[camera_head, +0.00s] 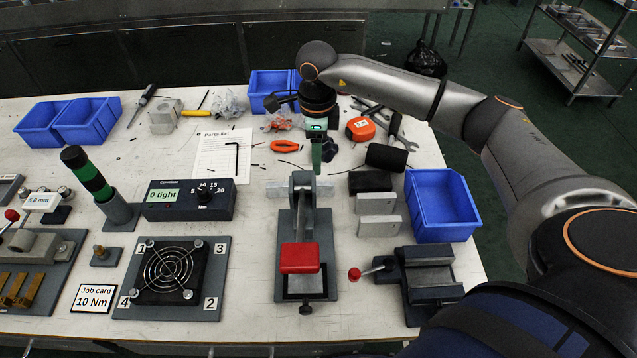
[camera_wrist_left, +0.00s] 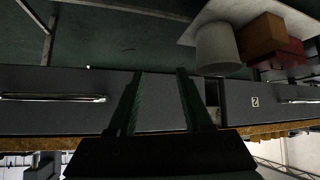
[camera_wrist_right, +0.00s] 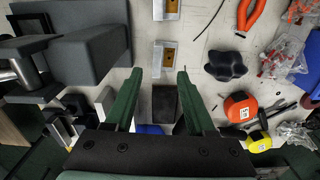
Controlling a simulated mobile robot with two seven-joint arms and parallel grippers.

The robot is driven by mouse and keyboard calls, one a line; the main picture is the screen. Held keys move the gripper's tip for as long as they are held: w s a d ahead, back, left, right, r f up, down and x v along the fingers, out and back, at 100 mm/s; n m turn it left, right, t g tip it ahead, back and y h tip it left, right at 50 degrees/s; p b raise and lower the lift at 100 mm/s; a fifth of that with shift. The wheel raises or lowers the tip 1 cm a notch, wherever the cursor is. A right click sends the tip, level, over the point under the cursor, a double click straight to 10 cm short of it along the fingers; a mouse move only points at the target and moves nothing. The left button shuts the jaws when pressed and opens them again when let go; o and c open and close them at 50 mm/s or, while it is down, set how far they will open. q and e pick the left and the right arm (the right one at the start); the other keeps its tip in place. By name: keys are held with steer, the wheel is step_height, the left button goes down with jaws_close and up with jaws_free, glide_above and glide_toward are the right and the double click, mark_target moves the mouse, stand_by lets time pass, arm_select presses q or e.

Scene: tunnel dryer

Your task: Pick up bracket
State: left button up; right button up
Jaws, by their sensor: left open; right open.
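My right gripper (camera_head: 316,170) is open and empty, pointing down above the table behind the toggle clamp (camera_head: 301,258). In the right wrist view its green fingers (camera_wrist_right: 158,74) are spread. A pale metal bracket (camera_wrist_right: 165,55) lies on the table just beyond the fingertips. A second such bracket (camera_wrist_right: 167,8) lies farther up that view. In the head view pale metal pieces show at the clamp's left (camera_head: 275,190) and right (camera_head: 325,189). My left gripper (camera_wrist_left: 157,72) is open and empty in its wrist view, facing floor and cabinets; it is outside the head view.
A dark block (camera_head: 370,181) and two pale grey blocks (camera_head: 376,203) stand right of the clamp. A blue bin (camera_head: 442,205) is farther right, with a small vise (camera_head: 430,275) in front. A black knob (camera_head: 328,150) and orange pliers (camera_head: 285,146) lie near the right gripper.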

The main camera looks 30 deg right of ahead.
mark_target(318, 183)
steer(key=f, duration=0.9)
steer(key=shift+s+f, duration=0.15)
steer(key=shift+s, duration=0.1)
steer(key=shift+c, duration=0.2)
jaws_close()
